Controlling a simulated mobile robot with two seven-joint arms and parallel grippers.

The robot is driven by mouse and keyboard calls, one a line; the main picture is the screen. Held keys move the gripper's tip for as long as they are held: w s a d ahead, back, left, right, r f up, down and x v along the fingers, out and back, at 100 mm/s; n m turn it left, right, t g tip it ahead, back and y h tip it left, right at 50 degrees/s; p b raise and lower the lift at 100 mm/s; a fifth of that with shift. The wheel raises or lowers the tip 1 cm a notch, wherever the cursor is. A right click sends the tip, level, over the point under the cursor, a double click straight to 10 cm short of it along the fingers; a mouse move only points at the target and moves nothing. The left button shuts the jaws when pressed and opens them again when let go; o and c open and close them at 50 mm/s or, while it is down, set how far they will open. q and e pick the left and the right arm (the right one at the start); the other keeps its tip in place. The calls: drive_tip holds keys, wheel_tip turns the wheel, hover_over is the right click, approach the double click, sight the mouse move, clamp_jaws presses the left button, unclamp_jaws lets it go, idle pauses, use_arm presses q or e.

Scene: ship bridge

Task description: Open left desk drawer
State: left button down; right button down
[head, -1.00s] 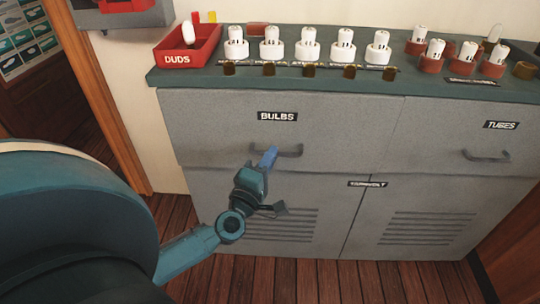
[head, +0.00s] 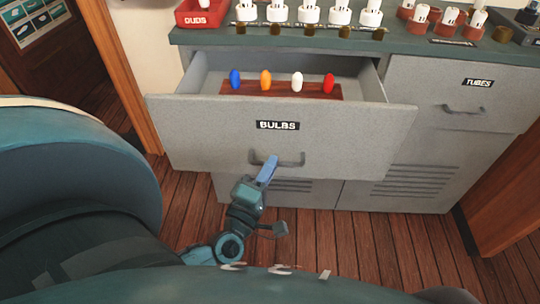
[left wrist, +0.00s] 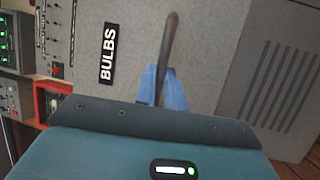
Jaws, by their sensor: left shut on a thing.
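The left desk drawer (head: 215,128), labelled BULBS, is pulled well out of the grey cabinet. Inside it, a brown rack (head: 281,90) holds several bulbs: blue, orange, white and red. My left gripper (head: 268,166) is shut on the drawer's dark bar handle (head: 290,161), left of the handle's middle. In the left wrist view, the blue fingers (left wrist: 162,88) are on either side of the handle (left wrist: 169,42), beside the BULBS label. My right gripper does not show.
The right drawer (head: 462,98), labelled TUBES, is shut. The counter top (head: 405,45) carries white sockets with bulbs, brown holders and a red DUDS tray (head: 202,14). Wooden floor (head: 350,245) lies in front, with a wooden door post (head: 122,70) at left.

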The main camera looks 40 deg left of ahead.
use_arm(q)
drive_tip(key=shift+s+d, duration=0.4)
drive_tip(key=shift+s, duration=0.3)
drive_tip(key=c, duration=1.5)
unclamp_jaws()
drive_tip(key=shift+s, duration=0.1)
